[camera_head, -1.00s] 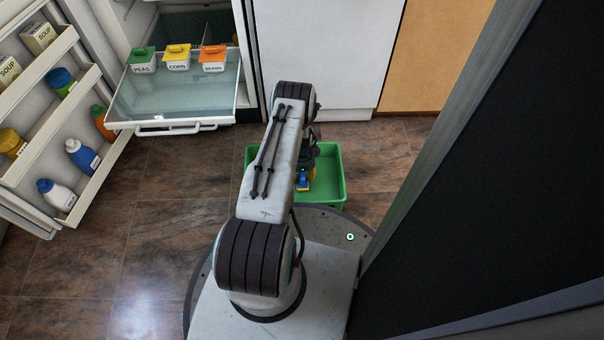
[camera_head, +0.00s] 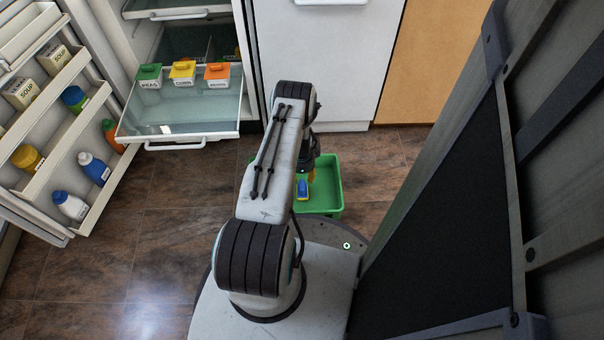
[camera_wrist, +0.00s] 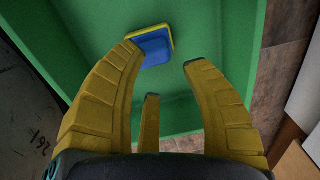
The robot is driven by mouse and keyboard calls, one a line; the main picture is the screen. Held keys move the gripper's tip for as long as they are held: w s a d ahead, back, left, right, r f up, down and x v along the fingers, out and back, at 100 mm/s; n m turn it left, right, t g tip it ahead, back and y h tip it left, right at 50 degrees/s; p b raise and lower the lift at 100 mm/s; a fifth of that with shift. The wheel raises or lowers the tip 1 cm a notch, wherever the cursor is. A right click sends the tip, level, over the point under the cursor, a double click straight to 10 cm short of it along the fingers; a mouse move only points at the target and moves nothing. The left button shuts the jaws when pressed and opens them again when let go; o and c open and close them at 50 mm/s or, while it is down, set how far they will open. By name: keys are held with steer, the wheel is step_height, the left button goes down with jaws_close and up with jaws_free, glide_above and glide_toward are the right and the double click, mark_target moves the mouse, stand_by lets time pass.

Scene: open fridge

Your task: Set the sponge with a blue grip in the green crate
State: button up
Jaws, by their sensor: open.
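The sponge with a blue grip (camera_head: 303,188) lies in the green crate (camera_head: 330,172) on the floor; its yellow edge shows around the blue. In the wrist view the sponge (camera_wrist: 153,48) lies on the floor of the crate (camera_wrist: 205,35), just beyond my fingertips. My gripper (camera_wrist: 160,75) is open, its yellow fingers spread over the crate and apart from each other, with nothing between them. In the head view my arm hides most of the gripper and the crate's left part.
The open fridge holds a pulled-out glass shelf (camera_head: 185,115) with a green-lidded, a yellow-lidded and an orange-lidded box. The fridge door (camera_head: 75,140) at left carries bottles and soup cartons. A dark panel (camera_head: 440,230) stands close on the right. Brown floor (camera_head: 170,235) is clear at left.

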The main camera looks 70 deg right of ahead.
mark_target(302, 182)
steer(key=shift+a+r+p, duration=0.1)
steer(key=shift+r+p, duration=1.8)
steer(key=shift+r, duration=0.55)
steer(key=w+d+r+n, duration=0.1)
steer(key=w+r+n, duration=0.3)
steer(key=w+r, duration=0.55)
steer(key=w+a+r+n+t, duration=0.1)
steer(key=w+a+r+n, duration=0.6)
steer(key=r, duration=0.5)
steer(key=w+a+r+n, duration=0.4)
steer(key=w+a+r, duration=0.5)
steer(key=r, duration=0.4)
steer(key=s+a+r+n, duration=0.1)
steer(key=a+r+n, duration=1)
steer(key=a, duration=0.8)
steer(key=s+a+r+n, duration=0.2)
steer(key=s+a+n, duration=0.1)
steer(key=s+a, duration=0.2)
steer(key=s+a+r+n+t, duration=0.1)
steer(key=s+a+r+n, duration=0.2)
steer(key=s+a, duration=0.3)
steer(key=shift+s+r+y, duration=0.3)
steer(key=shift+s, duration=0.4)
